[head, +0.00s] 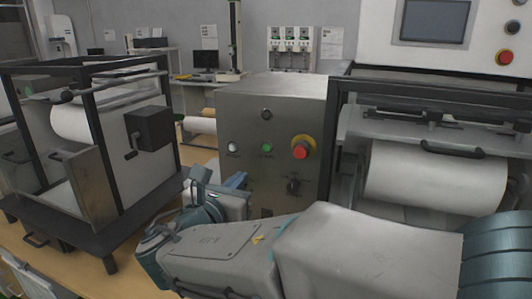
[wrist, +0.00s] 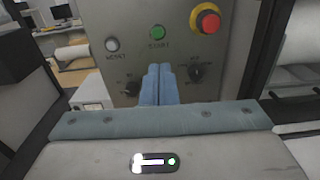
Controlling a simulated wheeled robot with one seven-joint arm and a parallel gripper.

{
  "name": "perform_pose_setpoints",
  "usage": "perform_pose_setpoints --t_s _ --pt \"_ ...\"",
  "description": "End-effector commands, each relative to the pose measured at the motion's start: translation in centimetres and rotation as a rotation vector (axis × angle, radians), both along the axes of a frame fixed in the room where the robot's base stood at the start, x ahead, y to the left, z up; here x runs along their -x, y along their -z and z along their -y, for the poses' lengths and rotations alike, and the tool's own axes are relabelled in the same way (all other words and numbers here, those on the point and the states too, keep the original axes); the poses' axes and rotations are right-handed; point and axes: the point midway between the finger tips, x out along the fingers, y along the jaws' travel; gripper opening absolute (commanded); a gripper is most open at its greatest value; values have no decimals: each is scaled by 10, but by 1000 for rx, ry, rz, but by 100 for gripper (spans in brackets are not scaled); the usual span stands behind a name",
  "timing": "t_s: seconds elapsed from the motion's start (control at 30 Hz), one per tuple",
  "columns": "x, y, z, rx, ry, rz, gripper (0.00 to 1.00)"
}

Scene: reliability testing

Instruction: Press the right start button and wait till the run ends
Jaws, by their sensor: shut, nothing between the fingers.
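A grey metal control box (head: 240,105) stands mid-picture in the head view. Its front carries a green button (head: 267,147), labelled START in the wrist view (wrist: 157,32). A white button (wrist: 112,45) is left of it, and a red mushroom button on a yellow collar (wrist: 208,22) is to its right. My gripper (wrist: 157,72) has its blue fingers together and empty, with tips below the green button in the wrist view. I cannot tell whether they touch the panel. In the head view my gripper (head: 236,182) is at the box's lower left.
Black knobs (wrist: 196,72) sit low on the panel. A black-framed machine with a white roll (head: 80,120) stands left; another with a white roll (head: 435,178) stands right. A wall panel with a screen (head: 435,20) and a red button (head: 505,57) is at top right.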

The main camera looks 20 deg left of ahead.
Motion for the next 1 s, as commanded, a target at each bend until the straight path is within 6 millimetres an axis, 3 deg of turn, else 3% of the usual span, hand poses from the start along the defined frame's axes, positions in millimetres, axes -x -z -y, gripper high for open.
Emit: perform_pose_setpoints --t_s 0.47,0.67,1.0 --pt "-5 -2 -4 11 -9 9 0" --pt "-37 -2 0 10 -6 8 0" --pt "-108 -2 5 10 -7 8 0"
